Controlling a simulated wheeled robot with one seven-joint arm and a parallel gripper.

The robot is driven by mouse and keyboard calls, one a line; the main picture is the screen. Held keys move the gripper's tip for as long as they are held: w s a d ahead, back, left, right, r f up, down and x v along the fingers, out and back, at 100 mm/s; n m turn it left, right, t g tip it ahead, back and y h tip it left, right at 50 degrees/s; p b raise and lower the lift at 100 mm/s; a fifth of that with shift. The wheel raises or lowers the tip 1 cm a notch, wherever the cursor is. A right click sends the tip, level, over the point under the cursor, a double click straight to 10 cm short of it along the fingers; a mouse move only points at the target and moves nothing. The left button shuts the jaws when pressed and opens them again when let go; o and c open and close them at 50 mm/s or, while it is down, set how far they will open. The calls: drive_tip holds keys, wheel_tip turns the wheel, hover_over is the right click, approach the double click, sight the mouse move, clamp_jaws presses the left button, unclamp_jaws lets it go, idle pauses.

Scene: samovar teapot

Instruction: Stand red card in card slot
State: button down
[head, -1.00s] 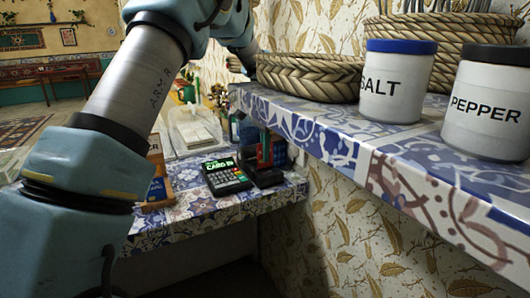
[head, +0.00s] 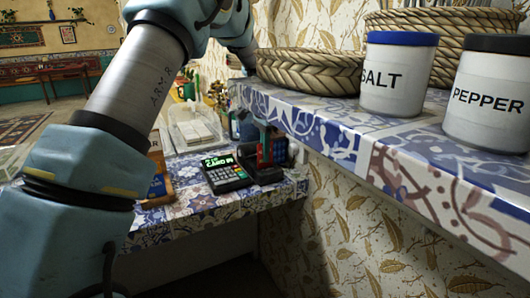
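A black card terminal (head: 227,173) with a lit green screen stands on the lower tiled counter. Just right of it is a dark stand (head: 266,175) with an upright red piece (head: 265,150) at it. The red piece looks like the red card, but it is small and partly covered by the shelf edge, so I cannot tell whether it sits in a slot. My arm fills the left side and runs up past the top edge, with a further link showing behind the woven basket. My gripper is not visible.
A raised tiled shelf (head: 330,135) juts out at the right, with a woven basket (head: 310,72), a salt jar (head: 397,75) and a pepper jar (head: 490,95). A clear tray (head: 195,128) and an orange-brown holder (head: 158,190) stand left of the terminal.

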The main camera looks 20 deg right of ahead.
drive_tip(key=shift+f+b, duration=0.3)
drive_tip(key=shift+f, duration=0.55)
drive_tip(key=c, duration=0.8)
unclamp_jaws()
drive_tip(key=shift+c, duration=0.2)
drive_tip(key=shift+r+p, duration=3.1)
drive_tip(key=shift+r, duration=0.5)
